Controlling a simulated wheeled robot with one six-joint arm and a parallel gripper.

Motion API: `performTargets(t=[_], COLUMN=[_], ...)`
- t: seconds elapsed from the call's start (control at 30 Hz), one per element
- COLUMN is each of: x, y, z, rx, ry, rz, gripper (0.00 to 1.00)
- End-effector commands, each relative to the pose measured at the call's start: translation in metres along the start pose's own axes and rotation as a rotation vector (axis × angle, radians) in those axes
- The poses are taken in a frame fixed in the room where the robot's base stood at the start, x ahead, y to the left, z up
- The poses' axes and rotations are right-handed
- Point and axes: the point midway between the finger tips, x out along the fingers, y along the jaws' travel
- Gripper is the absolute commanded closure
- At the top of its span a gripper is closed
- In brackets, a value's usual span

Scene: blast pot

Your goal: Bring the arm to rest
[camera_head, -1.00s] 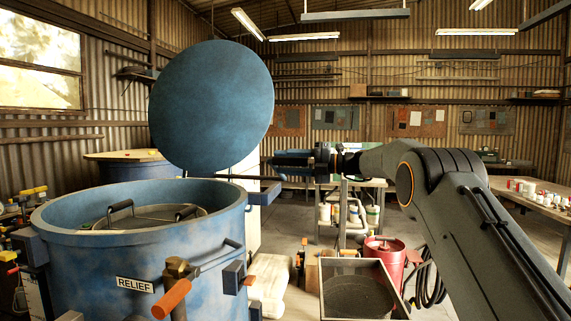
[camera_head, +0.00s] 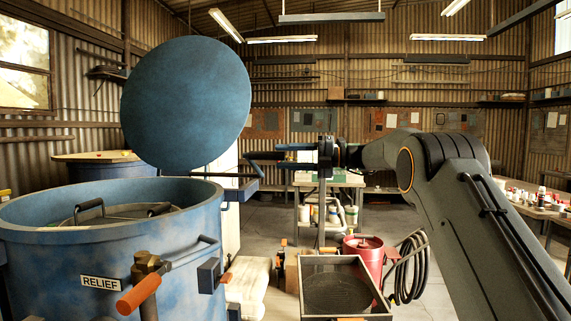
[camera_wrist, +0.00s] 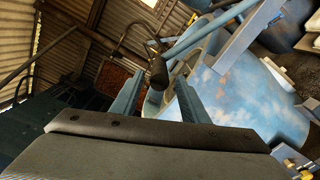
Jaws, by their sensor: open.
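My gripper (camera_head: 282,156) is open, held level at mid-picture and pointing left. In the wrist view its two blue-grey fingers (camera_wrist: 160,100) stand apart with nothing gripped between them. A dark grip on a bar (camera_wrist: 157,70) shows beyond the fingertips; a dark-ended bar also shows by them in the head view (camera_head: 264,155). The large blue pot (camera_head: 190,225) stands at the left, with its round blue lid (camera_head: 187,103) raised upright above it. My arm reaches in from the lower right with its elbow bent.
An orange-handled valve (camera_head: 138,297) and a RELIEF label (camera_head: 101,283) are on the pot's front. A grey tray (camera_head: 345,310) stands below my arm, near a red canister (camera_head: 366,252) and a coiled hose (camera_head: 411,265). A cluttered bench (camera_head: 525,206) is at the right. Open floor lies behind.

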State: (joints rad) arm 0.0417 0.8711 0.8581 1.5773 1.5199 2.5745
Motion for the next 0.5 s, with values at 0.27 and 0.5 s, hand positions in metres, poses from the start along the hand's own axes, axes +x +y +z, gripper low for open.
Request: performTargets(t=[0.27, 0.5], x=[0.011, -0.03], y=[-0.021, -0.12], z=[-0.037, -0.134], rx=[-0.198, -0.639], ry=[0.07, 0.326], rz=[-0.19, -0.519], gripper=[0.59, 0.59])
